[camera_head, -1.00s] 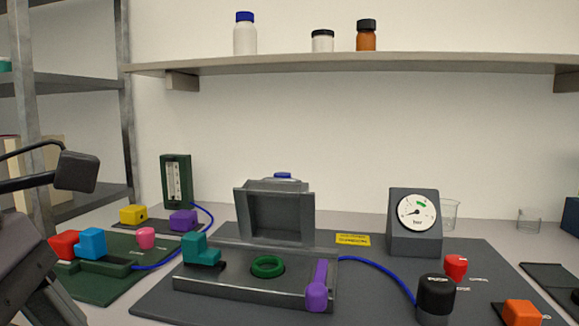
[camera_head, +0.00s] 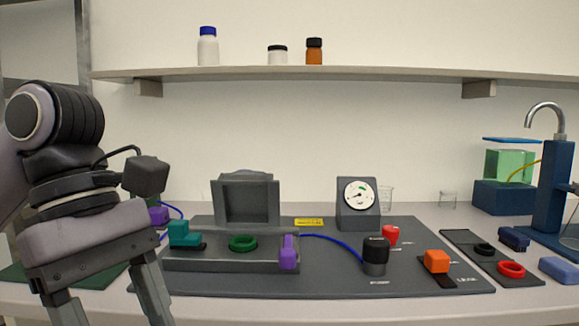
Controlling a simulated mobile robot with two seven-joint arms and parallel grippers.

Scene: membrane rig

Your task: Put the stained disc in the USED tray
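No stained disc and no tray marked USED can be made out in this view. A grey cell base (camera_head: 205,266) sits on the dark mat with its lid (camera_head: 246,201) standing open behind it. A green ring (camera_head: 243,243) lies in the base, and I cannot tell whether a disc is under it. My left gripper (camera_head: 108,310) hangs at the lower left, left of the cell, its two fingers wide apart with nothing visible between them. Its fingertips run off the bottom edge. My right gripper is out of view.
Teal (camera_head: 184,234) and purple (camera_head: 288,252) clamps flank the ring. A gauge (camera_head: 357,204), black knob (camera_head: 375,256) and orange block (camera_head: 437,261) stand to the right. A dark strip (camera_head: 490,258) holds black and red rings. A blue stand with a tap (camera_head: 552,190) is far right.

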